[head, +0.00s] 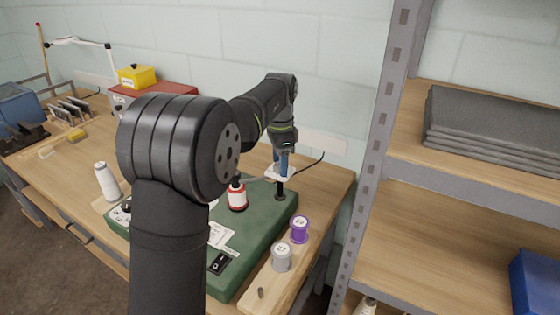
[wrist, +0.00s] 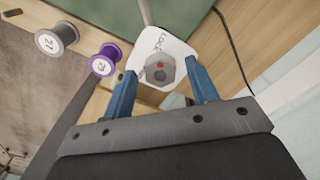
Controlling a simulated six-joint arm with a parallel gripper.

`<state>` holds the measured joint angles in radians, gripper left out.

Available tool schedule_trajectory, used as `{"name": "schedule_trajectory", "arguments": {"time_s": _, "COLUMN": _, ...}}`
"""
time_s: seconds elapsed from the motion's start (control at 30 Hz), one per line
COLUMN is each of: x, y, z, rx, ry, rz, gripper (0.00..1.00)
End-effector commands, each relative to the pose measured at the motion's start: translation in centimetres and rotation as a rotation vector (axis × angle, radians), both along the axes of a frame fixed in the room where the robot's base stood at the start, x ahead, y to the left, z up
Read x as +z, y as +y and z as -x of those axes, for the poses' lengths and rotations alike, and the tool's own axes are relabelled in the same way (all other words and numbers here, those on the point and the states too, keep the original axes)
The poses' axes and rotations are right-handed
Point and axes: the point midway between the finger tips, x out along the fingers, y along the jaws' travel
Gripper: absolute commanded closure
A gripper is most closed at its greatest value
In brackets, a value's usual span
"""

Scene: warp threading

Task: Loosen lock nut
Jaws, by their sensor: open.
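The lock nut (wrist: 160,72) is a grey hex-shaped piece on a white rounded plate (wrist: 178,48) with partly readable lettering, and a small red dot shows at the nut. My gripper (wrist: 163,88) has two blue fingers, one on each side of the nut, with gaps visible between fingers and nut. The fingers are open, and I cannot tell how deep they reach beside it. The nut is hidden there.
A purple spool (head: 299,229) and a grey spool (head: 281,257) stand on a wooden strip at the right of the base. A red-and-white spool (head: 237,196) stands on the base. A dark cable (head: 312,163) runs behind. A metal shelf post (head: 378,130) rises to the right.

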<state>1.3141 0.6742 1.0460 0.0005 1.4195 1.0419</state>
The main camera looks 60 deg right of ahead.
Motion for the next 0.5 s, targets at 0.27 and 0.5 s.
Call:
{"name": "schedule_trajectory", "arguments": {"time_s": 0.27, "x": -0.22, "y": 0.0, "z": 0.0, "rx": 0.0, "ry": 0.0, "rz": 0.0, "gripper": 0.47}}
{"name": "schedule_trajectory", "arguments": {"time_s": 0.5, "x": -0.2, "y": 0.0, "z": 0.0, "rx": 0.0, "ry": 0.0, "rz": 0.0, "gripper": 0.9}}
